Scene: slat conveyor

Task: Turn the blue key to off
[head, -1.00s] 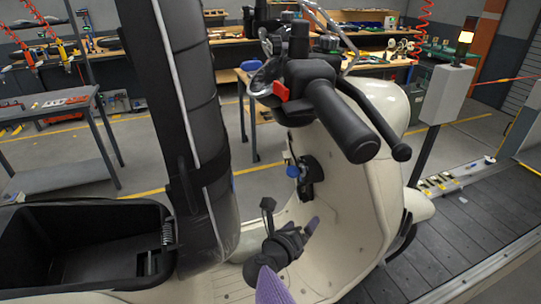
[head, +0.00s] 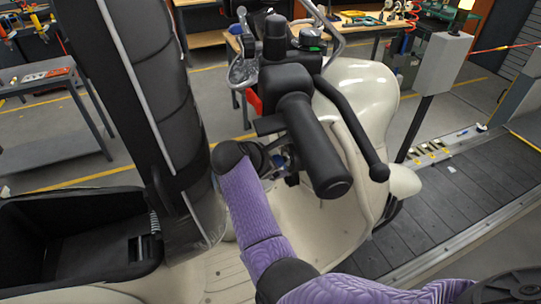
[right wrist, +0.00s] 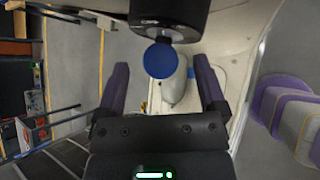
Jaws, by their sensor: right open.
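The blue key (right wrist: 158,61) shows in the right wrist view as a round blue head below a black lock housing (right wrist: 170,15). My right gripper (right wrist: 162,72) is open, with one purple finger on each side of the key's line and a gap to both. I cannot tell whether the fingers reach the key in depth. In the head view my right gripper (head: 276,156) is at the scooter's inner front shield, partly hidden behind the handlebar grip and my wrist. The key is mostly hidden there. My left gripper is not in view.
The scooter's black handlebar grip (head: 315,150) and brake lever (head: 355,125) hang close over my right gripper. A tall black seat (head: 140,90) stands to the left beside an open black bin (head: 70,250). The slat conveyor (head: 460,200) runs at the right.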

